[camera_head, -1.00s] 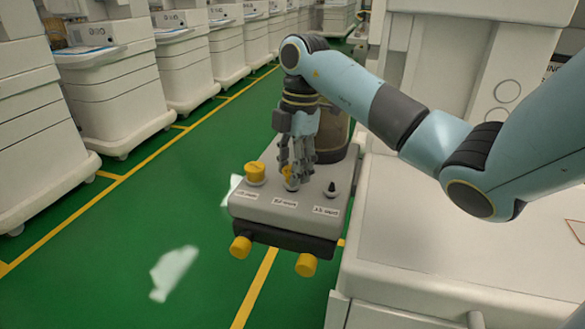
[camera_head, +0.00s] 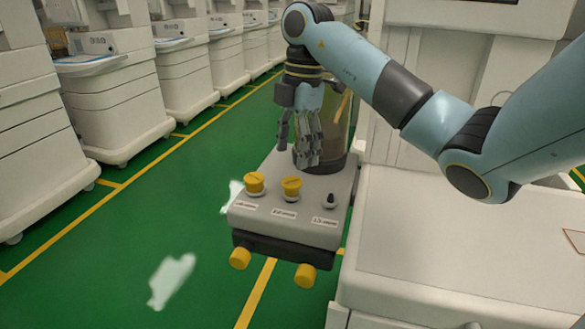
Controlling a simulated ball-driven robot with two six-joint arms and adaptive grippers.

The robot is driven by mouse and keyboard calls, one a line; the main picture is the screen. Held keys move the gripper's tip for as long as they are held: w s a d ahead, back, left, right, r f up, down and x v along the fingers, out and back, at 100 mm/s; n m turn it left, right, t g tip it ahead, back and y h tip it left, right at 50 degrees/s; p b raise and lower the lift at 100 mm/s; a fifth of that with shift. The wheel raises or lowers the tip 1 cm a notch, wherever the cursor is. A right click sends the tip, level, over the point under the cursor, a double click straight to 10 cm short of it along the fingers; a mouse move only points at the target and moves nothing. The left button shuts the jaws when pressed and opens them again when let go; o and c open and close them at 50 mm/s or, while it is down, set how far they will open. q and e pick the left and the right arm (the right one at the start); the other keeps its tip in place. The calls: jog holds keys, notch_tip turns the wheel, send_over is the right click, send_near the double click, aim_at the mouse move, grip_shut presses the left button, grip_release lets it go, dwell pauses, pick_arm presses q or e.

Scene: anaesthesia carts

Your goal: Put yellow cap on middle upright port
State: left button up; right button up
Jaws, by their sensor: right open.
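A yellow cap (camera_head: 291,186) sits on the middle upright port of the grey-white block (camera_head: 270,225). It looks upright, with a pale base ring under it. A second yellow cap (camera_head: 254,183) sits on the left upright port. The right upright port (camera_head: 330,198) is bare, with a dark pointed tip. My right gripper (camera_head: 296,155) is open and empty, pointing down above and behind the middle cap, apart from it. My left gripper is not in view.
Two yellow knobs (camera_head: 240,258) (camera_head: 304,275) stick out of the block's front. A brownish transparent canister (camera_head: 335,130) stands behind my right gripper. A white cart surface (camera_head: 450,250) lies to the right. Green floor is free at left.

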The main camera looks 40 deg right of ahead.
aim_at(297, 179)
jog(key=r+p, duration=0.4)
jog(key=r, duration=0.1)
jog(key=shift+d+r, duration=0.15)
jog(key=shift+d, duration=0.15)
